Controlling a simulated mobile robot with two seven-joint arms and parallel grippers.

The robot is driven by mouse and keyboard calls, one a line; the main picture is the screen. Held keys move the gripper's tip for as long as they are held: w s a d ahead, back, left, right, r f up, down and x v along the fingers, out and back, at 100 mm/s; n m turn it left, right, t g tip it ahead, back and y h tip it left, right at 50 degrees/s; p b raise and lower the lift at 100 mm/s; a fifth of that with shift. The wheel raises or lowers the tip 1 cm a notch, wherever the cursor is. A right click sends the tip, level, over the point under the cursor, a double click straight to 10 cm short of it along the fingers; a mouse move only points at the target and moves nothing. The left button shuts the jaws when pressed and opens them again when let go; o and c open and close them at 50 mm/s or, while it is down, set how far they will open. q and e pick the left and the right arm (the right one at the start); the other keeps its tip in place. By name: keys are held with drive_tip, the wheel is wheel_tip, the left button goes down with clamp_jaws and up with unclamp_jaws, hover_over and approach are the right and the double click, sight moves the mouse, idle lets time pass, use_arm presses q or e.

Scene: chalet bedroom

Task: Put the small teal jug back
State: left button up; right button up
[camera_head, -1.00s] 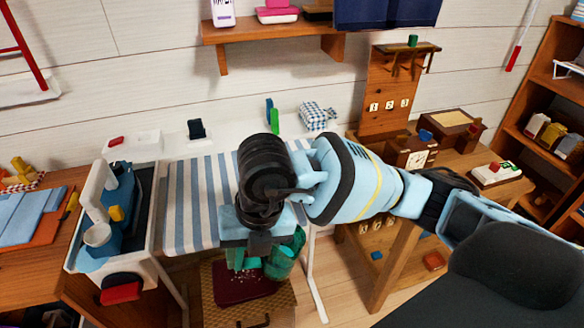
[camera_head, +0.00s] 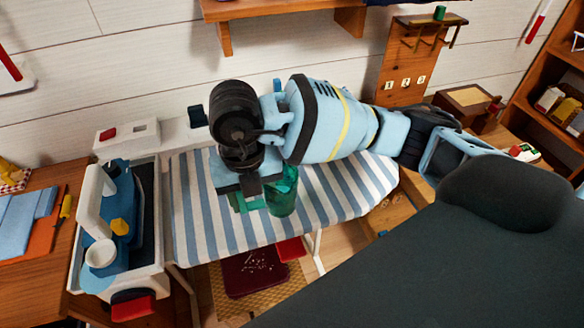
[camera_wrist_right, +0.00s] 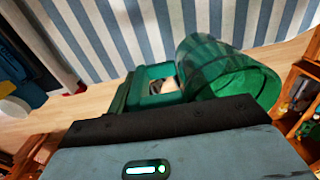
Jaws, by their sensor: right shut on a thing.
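The small teal jug (camera_head: 284,190) is a see-through green cylinder, held by my right gripper (camera_head: 256,203). In the right wrist view the jug (camera_wrist_right: 232,75) lies tilted across the picture beside a squarish green loop, which I cannot clearly tell as handle or finger. The gripper is shut on the jug; its grip is partly hidden by my wrist. In the head view the jug overlaps the striped ironing board (camera_head: 330,200); it looks held up, not resting. My left gripper is not in view.
A blue and white machine (camera_head: 118,215) stands at the board's left end. A wooden peg stand (camera_head: 403,65) and a wooden box (camera_head: 468,98) are at the back right. A dark red case (camera_head: 250,275) lies below the board. Much of the striped board is bare.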

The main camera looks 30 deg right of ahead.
drive_tip(key=w+d, duration=0.2)
drive_tip(key=d, duration=0.1)
drive_tip(key=w+d, duration=0.2)
drive_tip(key=d, duration=0.2)
drive_tip(key=w+d+f, duration=0.1)
drive_tip(key=w+d, duration=0.1)
drive_tip(key=d, duration=0.1)
drive_tip(key=shift+w+d, duration=0.2)
drive_tip(key=shift+d, duration=0.1)
drive_tip(key=shift+d+f, duration=0.15)
drive_tip(key=shift+f, duration=1.7)
drive_tip(key=shift+f, duration=0.15)
drive_tip(key=o, duration=1.3)
wheel_tip(320, 180, up, 12)
drive_tip(key=shift+w+r+p, duration=0.1)
drive_tip(key=shift+r+p, duration=0.1)
drive_tip(key=shift+p, duration=0.25)
